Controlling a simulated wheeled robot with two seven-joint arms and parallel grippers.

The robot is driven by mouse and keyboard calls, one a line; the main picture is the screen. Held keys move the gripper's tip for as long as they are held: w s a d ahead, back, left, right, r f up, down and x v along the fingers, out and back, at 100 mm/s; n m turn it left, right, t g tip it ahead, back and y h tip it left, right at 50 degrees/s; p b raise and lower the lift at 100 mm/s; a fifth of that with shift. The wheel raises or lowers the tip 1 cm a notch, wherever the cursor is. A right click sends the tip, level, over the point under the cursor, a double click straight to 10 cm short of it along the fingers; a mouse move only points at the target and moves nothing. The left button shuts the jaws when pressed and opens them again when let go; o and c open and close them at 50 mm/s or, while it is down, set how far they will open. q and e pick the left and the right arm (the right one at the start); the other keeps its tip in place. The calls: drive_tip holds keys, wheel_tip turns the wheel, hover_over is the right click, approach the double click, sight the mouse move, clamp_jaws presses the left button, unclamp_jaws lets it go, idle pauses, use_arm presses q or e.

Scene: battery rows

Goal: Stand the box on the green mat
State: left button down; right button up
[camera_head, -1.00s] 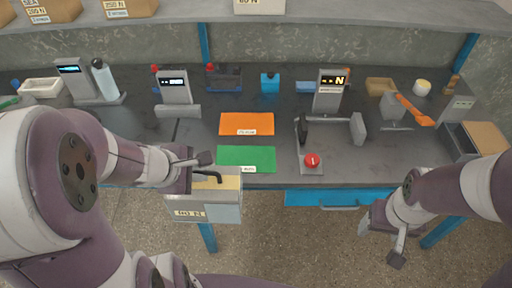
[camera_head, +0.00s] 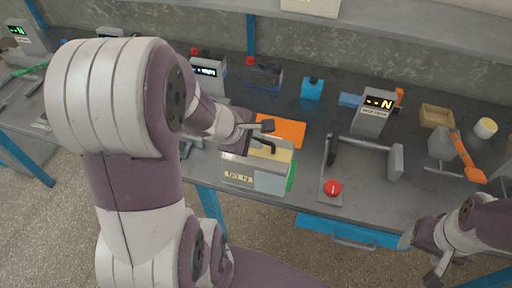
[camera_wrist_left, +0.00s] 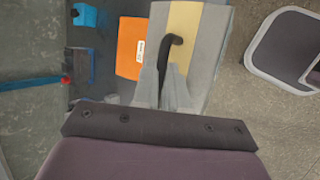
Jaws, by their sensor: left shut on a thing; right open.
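The box (camera_head: 238,177) is grey with a tan top, a black handle and a label on its front. My left gripper (camera_head: 264,138) is shut on the box's black handle, and the box hangs upright from it at the table's front edge. In the left wrist view the box (camera_wrist_left: 208,55) lies beyond the fingers (camera_wrist_left: 165,75), which pinch the handle. The green mat (camera_head: 292,177) is mostly hidden behind the box; only a strip at its right shows. I cannot tell whether the box touches the mat. My right gripper (camera_head: 422,262) is open and empty, in front of the table at the right.
An orange mat (camera_head: 290,130) lies behind the green one. To the right are a red button (camera_head: 332,188) and a grey device with a display (camera_head: 374,112). Another display device (camera_head: 208,75) stands behind my left arm. A blue drawer (camera_head: 350,232) is under the table edge.

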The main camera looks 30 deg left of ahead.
use_arm(q)
drive_tip(key=w+a+f+b, duration=0.1)
drive_tip(key=w+a+f, duration=0.1)
drive_tip(key=w+f, duration=0.5)
drive_tip(key=shift+w+a+f, duration=0.15)
drive_tip(key=shift+w+f, duration=0.2)
drive_tip(key=shift+f, duration=0.4)
drive_tip(key=shift+f+b, duration=0.15)
drive_tip(key=shift+b, duration=0.15)
drive_tip(key=c, duration=1.2)
unclamp_jaws()
drive_tip(key=shift+s, duration=0.15)
drive_tip(key=shift+o, duration=0.2)
